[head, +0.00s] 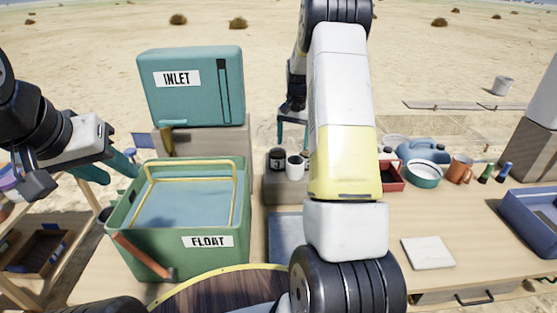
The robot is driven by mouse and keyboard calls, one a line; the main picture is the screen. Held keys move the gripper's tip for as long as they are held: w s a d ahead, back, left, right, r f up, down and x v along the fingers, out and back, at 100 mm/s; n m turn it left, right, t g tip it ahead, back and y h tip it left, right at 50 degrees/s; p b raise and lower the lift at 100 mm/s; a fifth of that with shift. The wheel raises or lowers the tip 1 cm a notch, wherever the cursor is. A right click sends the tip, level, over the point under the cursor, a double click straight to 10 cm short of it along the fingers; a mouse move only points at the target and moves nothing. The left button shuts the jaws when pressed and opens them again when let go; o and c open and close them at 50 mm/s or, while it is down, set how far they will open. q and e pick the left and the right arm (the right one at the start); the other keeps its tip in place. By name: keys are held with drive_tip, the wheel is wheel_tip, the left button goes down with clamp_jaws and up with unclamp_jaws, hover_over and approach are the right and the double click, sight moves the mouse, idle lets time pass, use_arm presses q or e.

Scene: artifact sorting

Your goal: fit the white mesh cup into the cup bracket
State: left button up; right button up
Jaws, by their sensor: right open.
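A small white cup (296,168), probably the mesh cup, stands upright on a grey block (285,188) behind the table's middle. I cannot make out its mesh. My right gripper (292,136) hangs above and behind the cup, teal fingers apart, pointing down and empty. My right arm covers the middle of the view. My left gripper (112,168) is at the left, beside the green FLOAT bin, with its teal fingers apart and nothing seen between them. I cannot pick out the cup bracket; it may be hidden behind my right arm.
A dark cup (277,160) stands beside the white one. The green FLOAT bin (150,250) and teal INLET box (190,110) fill the left. A red tray (391,186), white-rimmed bowl (424,182), orange mug (460,170) and blue bin (535,225) are at the right. A white tile (428,252) lies in front.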

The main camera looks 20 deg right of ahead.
hover_over(294, 169)
drive_tip(key=w+d, duration=0.1)
drive_tip(key=w, duration=0.1)
wheel_tip(294, 169, down, 7)
drive_tip(key=shift+m+g, duration=0.4)
drive_tip(key=f, duration=0.8)
drive_tip(key=shift+w, duration=0.2)
drive_tip(key=c, duration=1.2)
drive_tip(key=shift+c, duration=0.2)
